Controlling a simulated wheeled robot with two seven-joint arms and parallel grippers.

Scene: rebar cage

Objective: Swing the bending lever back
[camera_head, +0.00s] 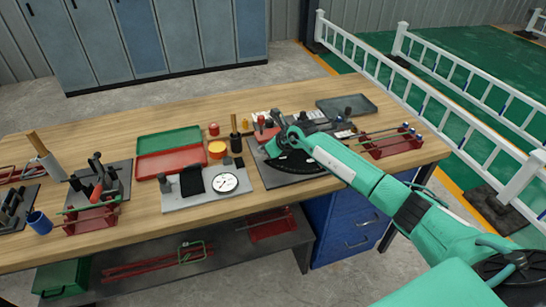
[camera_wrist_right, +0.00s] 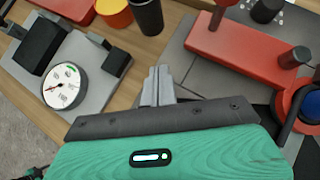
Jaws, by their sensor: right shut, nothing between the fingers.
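The bending device stands on a dark grey base plate (camera_head: 262,172) at the right middle of the bench, with a black curved scale (camera_head: 296,166) on it. My right arm covers much of it in the head view. In the right wrist view, a red bar (camera_wrist_right: 245,52) with upright pins lies on grey plates, and a red round part (camera_wrist_right: 303,104) sits at the right edge. I cannot tell which part is the bending lever. My right gripper (camera_wrist_right: 158,82) is shut and empty, beside the red bar and apart from it in the picture. My left gripper is out of view.
A grey plate with a white dial gauge (camera_head: 225,183) lies left of the bender. Green (camera_head: 168,141) and red (camera_head: 172,162) trays, an orange tub (camera_head: 217,150) and a black cup (camera_head: 235,142) stand nearby. A red rack (camera_head: 385,146) is at the right.

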